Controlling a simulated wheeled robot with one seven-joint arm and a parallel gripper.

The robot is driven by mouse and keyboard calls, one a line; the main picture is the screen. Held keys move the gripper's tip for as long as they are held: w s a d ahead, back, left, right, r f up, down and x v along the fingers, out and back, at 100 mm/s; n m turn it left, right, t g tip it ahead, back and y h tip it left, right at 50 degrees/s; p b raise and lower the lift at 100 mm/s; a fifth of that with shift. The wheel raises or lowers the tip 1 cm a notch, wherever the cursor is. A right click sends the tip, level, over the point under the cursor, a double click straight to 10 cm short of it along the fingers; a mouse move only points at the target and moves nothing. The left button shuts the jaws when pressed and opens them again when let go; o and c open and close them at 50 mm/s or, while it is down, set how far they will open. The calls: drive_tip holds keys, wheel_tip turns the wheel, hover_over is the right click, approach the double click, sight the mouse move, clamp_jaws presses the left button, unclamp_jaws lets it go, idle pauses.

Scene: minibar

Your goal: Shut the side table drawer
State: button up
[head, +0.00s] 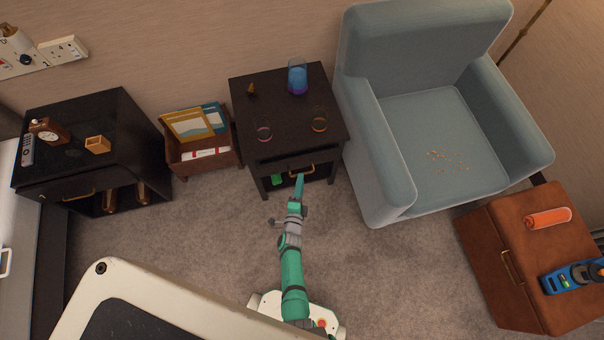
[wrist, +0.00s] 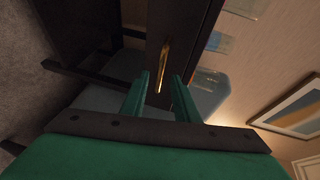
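The dark side table (head: 285,112) stands between a basket and the armchair. Its drawer front (head: 272,166) faces me and seems to stand a little out below the tabletop; how far is hard to tell. The brass drawer handle (head: 301,171) is partly behind my gripper (head: 299,176). In the wrist view the drawer front (wrist: 190,25) and handle (wrist: 166,55) lie straight ahead. My gripper (wrist: 161,76) is open, its two green fingers apart, with the handle showing between the tips. I cannot tell whether they touch it.
A blue glass (head: 297,78) and several small items are on the tabletop. The blue armchair (head: 375,170) is close on the right, the wooden basket (head: 187,170) on the left. A black cabinet (head: 75,115) stands farther left, a brown one (head: 500,285) lower right. Carpet (head: 200,235) is clear in front.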

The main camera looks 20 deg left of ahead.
drive_tip(key=shift+x, duration=2.45)
clamp_jaws()
